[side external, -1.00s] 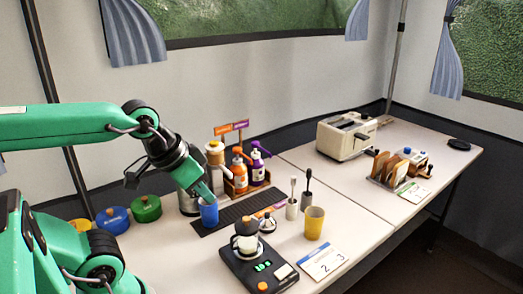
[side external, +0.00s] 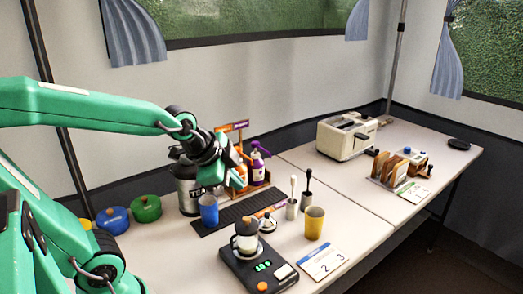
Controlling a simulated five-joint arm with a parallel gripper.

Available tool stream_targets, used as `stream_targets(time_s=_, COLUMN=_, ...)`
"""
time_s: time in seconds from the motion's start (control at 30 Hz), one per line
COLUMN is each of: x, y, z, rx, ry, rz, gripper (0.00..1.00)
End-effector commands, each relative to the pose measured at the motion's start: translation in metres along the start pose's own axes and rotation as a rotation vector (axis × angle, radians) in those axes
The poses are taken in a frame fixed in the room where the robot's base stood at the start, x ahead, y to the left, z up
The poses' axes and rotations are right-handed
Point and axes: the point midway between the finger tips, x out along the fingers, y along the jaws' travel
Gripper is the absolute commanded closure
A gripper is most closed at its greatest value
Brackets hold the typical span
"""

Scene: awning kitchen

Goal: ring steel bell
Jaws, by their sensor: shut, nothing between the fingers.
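The steel bell (side external: 267,223) is a small silvery dome with a dark top, just right of the glass jar (side external: 246,238) and by the back edge of the black scale (side external: 254,270). My gripper (side external: 214,186) is shut and empty. It is up and left of the bell in the picture, apart from it, above and behind the blue cup (side external: 209,210). It partly covers the dark steel canister (side external: 187,192) and the bottle rack behind it.
A yellow cup (side external: 314,223) and two small holders with upright brushes (side external: 292,208) stand right of the bell. A black slatted mat (side external: 240,209) lies behind it. A purple bottle (side external: 257,170) stands farther back. The table's front right is mostly clear, with a number card (side external: 322,262).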

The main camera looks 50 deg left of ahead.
Motion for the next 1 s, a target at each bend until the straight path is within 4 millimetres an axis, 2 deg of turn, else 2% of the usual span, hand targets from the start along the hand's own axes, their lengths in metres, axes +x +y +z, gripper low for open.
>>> stream_targets(time_s=0.5, x=0.051, y=-0.035, z=-0.011, rx=0.532, ry=0.01, rz=-0.077, gripper=1.0)
stream_targets(time_s=1.0, x=0.101, y=-0.065, z=-0.013, rx=1.047, ry=-0.023, rz=-0.16, gripper=1.0)
